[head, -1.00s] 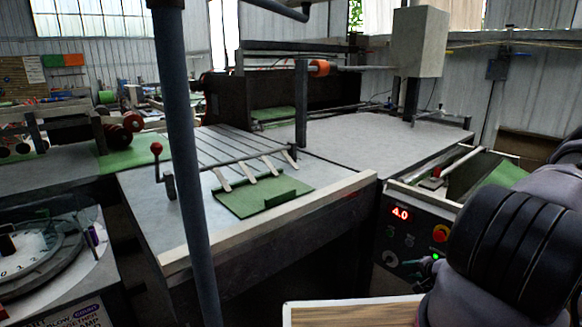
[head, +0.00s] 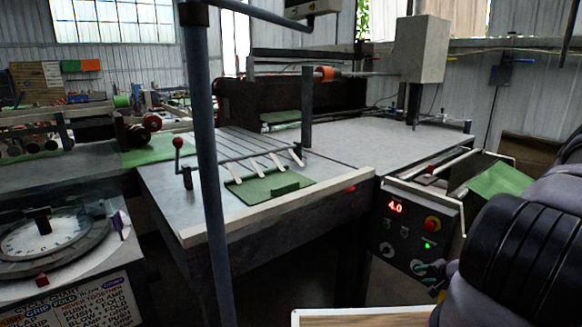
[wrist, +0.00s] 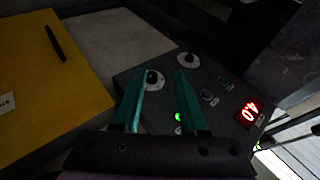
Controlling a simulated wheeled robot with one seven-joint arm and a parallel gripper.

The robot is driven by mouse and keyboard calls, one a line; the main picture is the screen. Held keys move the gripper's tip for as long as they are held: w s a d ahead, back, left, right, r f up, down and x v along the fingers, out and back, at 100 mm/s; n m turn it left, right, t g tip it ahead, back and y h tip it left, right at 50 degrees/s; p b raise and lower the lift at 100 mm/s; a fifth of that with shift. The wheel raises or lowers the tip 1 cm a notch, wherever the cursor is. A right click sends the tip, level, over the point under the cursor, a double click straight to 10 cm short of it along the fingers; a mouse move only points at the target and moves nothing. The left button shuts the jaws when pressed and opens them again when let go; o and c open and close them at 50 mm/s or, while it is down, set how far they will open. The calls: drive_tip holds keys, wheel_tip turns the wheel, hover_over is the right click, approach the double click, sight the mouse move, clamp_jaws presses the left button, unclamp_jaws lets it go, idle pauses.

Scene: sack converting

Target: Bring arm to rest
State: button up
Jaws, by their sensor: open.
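My gripper (wrist: 160,100) is open in the wrist view, with two teal fingers apart and nothing between them. It hangs over the dark control panel (wrist: 205,75), which has knobs, a green light and a red display reading 4.0 (wrist: 249,110). In the head view my dark arm fills the lower right. The gripper end (head: 430,270) shows small there, just below the panel's green light, partly hidden by my arm. Whether it touches the panel I cannot tell.
A worktable (head: 225,180) carries a green sack piece (head: 262,189) under metal fingers. A blue-grey post (head: 212,180) stands in front. A dial machine (head: 45,240) is at lower left. A yellow surface (wrist: 45,85) lies left in the wrist view.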

wheel_tip(320, 180, up, 33)
drive_tip(key=w+a+n+g+h, duration=0.1)
drive_tip(key=w+n+g+h, duration=0.2)
drive_tip(key=n, duration=0.2)
drive_tip(key=s+a+r+n+y, duration=0.1)
drive_tip(key=s+a+r+y, duration=0.1)
drive_tip(key=s+a+r, duration=0.7)
drive_tip(key=s+a+r+n+y, duration=0.1)
drive_tip(key=s+a+r, duration=0.8)
drive_tip(key=s+r, duration=0.3)
wheel_tip(320, 180, up, 3)
drive_tip(key=shift+s+f+t+y, duration=0.2)
drive_tip(key=shift+s+t+y, duration=0.1)
drive_tip(key=shift+t+y, duration=0.1)
